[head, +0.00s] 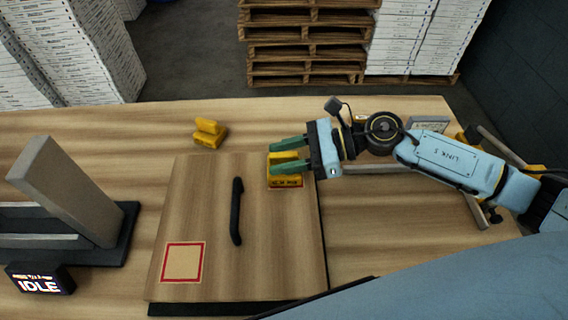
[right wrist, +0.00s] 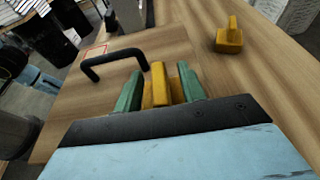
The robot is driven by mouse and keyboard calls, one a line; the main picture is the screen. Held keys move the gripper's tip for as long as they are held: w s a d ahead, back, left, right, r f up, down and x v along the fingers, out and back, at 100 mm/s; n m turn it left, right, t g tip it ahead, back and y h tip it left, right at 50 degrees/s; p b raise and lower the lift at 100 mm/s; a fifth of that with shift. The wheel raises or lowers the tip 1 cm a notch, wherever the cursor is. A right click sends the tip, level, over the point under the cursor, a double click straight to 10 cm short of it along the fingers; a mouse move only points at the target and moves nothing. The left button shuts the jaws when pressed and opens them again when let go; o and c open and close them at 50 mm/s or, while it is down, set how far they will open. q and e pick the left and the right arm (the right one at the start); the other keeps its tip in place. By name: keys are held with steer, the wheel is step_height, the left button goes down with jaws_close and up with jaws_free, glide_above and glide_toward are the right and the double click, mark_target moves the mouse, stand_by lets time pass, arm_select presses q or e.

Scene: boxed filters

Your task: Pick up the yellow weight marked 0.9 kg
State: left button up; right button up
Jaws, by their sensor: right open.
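A yellow weight (head: 284,181) with dark marking on its front sits at the right edge of the raised wooden panel; the marking is too small to read. My right gripper (head: 288,156) is open, with its green fingers on either side of this weight's upright grip. In the right wrist view the yellow grip (right wrist: 160,85) shows between the two green fingers (right wrist: 160,90). A second yellow weight (head: 209,133) stands on the table at the back left, apart from the gripper, and it also shows in the right wrist view (right wrist: 229,38). My left gripper is not in view.
The wooden panel (head: 210,210) has a black handle (head: 237,210) and a red-outlined square (head: 183,262). A grey post on a black base (head: 70,190) and an IDLE display (head: 40,280) stand at left. More yellow and grey items lie behind my right arm. Pallets stand beyond.

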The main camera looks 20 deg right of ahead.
jaws_close()
stand_by(1.4)
steer(key=shift+w+r, duration=0.1)
steer(key=shift+r, duration=0.05)
